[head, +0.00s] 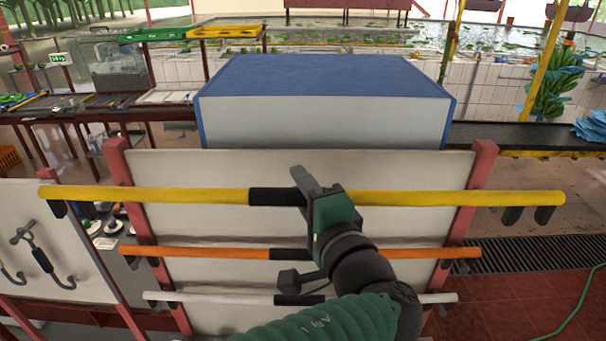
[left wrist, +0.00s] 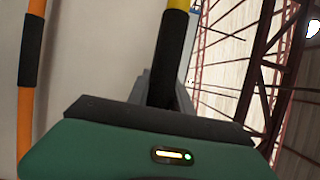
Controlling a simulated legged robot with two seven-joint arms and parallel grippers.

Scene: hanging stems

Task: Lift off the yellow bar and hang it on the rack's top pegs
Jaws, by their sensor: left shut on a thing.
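A long yellow bar (head: 170,194) with a black middle grip runs level across the upper part of the rack (head: 115,160) in the head view. My left gripper (head: 305,188) is shut on the bar's black grip, near the middle. In the left wrist view the bar (left wrist: 179,4) rises from between the fingers (left wrist: 160,85), its black grip partly hidden by the gripper body. Black hooks hang under both bar ends. Whether the bar touches the rack's pegs is hard to tell. My right gripper is not in view.
An orange bar (head: 200,252) and a white bar (head: 220,298) sit lower on the rack; my arm covers parts of both. A large blue-topped box (head: 325,75) stands behind. A panel with black hooks (head: 40,245) is at left.

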